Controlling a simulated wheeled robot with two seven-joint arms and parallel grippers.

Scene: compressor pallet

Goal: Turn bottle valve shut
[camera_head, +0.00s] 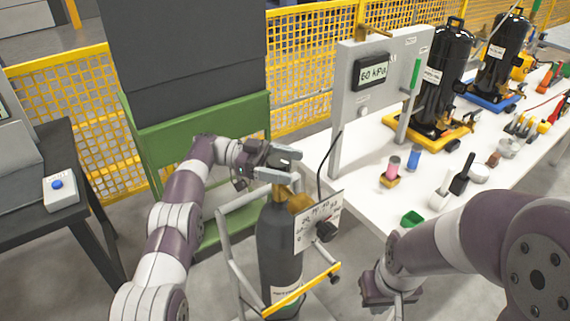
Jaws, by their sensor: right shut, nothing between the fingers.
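A dark gas bottle (279,245) stands upright in a light-grey trolley frame with a yellow bar. Its brass valve (299,203) is at the top, partly hidden by my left gripper. My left gripper (292,166) is right above the valve, with its two fingers spread at the top of the brass part. I cannot tell whether the fingers touch or hold the valve. My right gripper (398,302) is shut and empty, low beside the front edge of the white table, to the right of the bottle.
A panel with a "60 kPa" display (373,71) stands on the white table (350,176). A dark hose runs down from it towards a labelled plate (320,220) by the bottle. Black compressors (440,75), small bottles and tools fill the table. A green stand (195,125) is behind my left arm.

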